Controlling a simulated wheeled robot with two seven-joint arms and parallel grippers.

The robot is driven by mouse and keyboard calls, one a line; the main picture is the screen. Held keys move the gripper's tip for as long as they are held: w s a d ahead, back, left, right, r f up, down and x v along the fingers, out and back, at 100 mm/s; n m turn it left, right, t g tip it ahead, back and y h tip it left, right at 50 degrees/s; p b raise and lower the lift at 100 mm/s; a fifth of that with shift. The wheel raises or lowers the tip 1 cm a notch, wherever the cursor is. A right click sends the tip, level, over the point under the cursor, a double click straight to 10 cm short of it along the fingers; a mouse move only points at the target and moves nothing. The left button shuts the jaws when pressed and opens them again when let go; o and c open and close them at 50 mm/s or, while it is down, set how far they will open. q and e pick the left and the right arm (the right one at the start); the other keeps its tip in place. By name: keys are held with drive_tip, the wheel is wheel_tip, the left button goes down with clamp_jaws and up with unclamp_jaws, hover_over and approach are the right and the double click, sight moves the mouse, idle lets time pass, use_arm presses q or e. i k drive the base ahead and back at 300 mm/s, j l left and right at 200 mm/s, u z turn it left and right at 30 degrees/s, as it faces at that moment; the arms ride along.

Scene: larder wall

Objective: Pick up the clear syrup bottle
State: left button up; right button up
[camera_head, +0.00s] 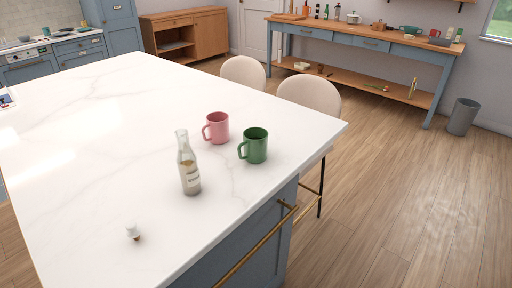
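The clear syrup bottle (188,168) stands upright on the white marble island top (90,130), near its right-hand edge. It is a clear glass bottle with a narrow neck and a pale label with dark lettering on its lower part. Neither of my grippers shows in the head view. Nothing hides the bottle.
A pink mug (217,128) and a green mug (255,146) stand behind and right of the bottle. A small white-topped object (132,232) is nearer the front. Two beige chairs (308,97) line the island's far side. The island's left part is clear.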

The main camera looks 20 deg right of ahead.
sight(187, 162)
drive_tip(key=k+l+z, duration=0.15)
drive_tip(key=l, duration=0.2)
drive_tip(key=k+l+z, duration=0.1)
drive_tip(key=l, duration=0.25)
drive_tip(key=k+l+z, duration=0.15)
drive_tip(key=l, duration=0.25)
drive_tip(key=l+z, duration=0.15)
drive_tip(key=l, duration=0.2)
drive_tip(key=k, duration=0.05)
